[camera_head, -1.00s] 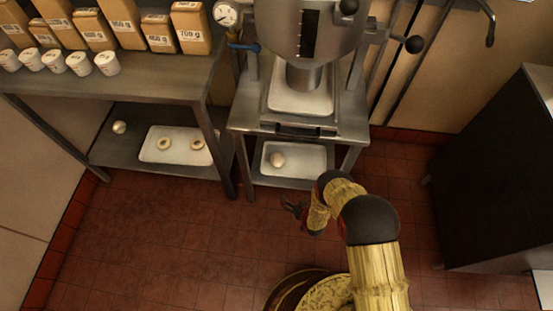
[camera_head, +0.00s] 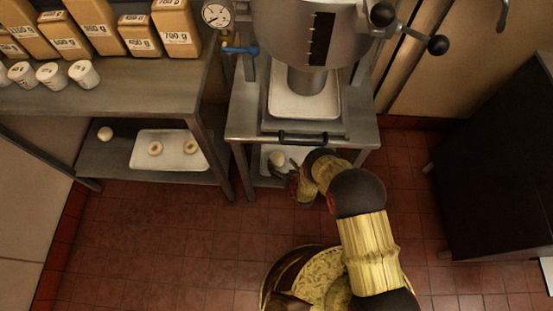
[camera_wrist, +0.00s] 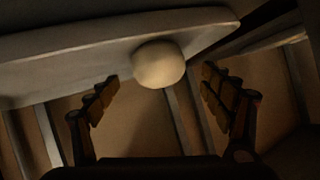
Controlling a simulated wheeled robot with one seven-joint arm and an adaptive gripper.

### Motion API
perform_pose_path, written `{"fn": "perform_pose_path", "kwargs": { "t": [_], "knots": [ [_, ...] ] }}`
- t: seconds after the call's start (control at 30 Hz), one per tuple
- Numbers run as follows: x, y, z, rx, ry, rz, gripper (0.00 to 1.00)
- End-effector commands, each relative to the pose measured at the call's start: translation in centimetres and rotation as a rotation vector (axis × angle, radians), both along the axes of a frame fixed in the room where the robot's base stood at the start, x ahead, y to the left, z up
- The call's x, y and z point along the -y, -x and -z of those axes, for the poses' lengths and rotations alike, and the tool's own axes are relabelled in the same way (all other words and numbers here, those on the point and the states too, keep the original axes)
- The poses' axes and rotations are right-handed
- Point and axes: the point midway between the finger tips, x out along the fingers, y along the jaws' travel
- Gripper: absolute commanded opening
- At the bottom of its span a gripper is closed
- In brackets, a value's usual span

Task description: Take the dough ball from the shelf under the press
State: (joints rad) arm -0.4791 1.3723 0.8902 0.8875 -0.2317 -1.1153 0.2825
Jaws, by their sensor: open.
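The dough ball (camera_head: 277,158) is pale and round and sits on a white tray (camera_head: 266,150) on the shelf under the press (camera_head: 308,45). In the wrist view the dough ball (camera_wrist: 159,64) shows at the tray's edge (camera_wrist: 60,62), ahead of my fingers and between their lines. My gripper (camera_wrist: 158,88) is open and empty, its two fingers spread to either side below the ball. In the head view my gripper (camera_head: 284,172) is at the front of the shelf, close to the ball. My arm hides the right part of the tray.
The press stand's legs (camera_head: 243,172) flank the shelf, and its top is above it. A steel table at left holds boxes (camera_head: 176,28) and cups (camera_head: 84,73); its lower shelf has a tray with two rings (camera_head: 155,148) and another ball (camera_head: 105,133). A dark cabinet (camera_head: 500,160) stands right. Floor is clear at left.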

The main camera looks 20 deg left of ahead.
Motion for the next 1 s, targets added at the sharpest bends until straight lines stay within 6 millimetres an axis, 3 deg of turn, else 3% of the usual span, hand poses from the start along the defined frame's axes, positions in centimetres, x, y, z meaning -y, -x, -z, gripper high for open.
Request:
{"fn": "perform_pose_path", "kwargs": {
  "t": [0.4,0.67,1.0],
  "knots": [
    [-2.6,-3.3,2.5,0.001,0.0,0.0,0.81],
    [-2.8,-3.5,2.4,-0.001,0.001,0.001,0.8],
    [-2.8,-3.5,2.4,-0.001,0.001,0.001,0.61]
  ]
}}
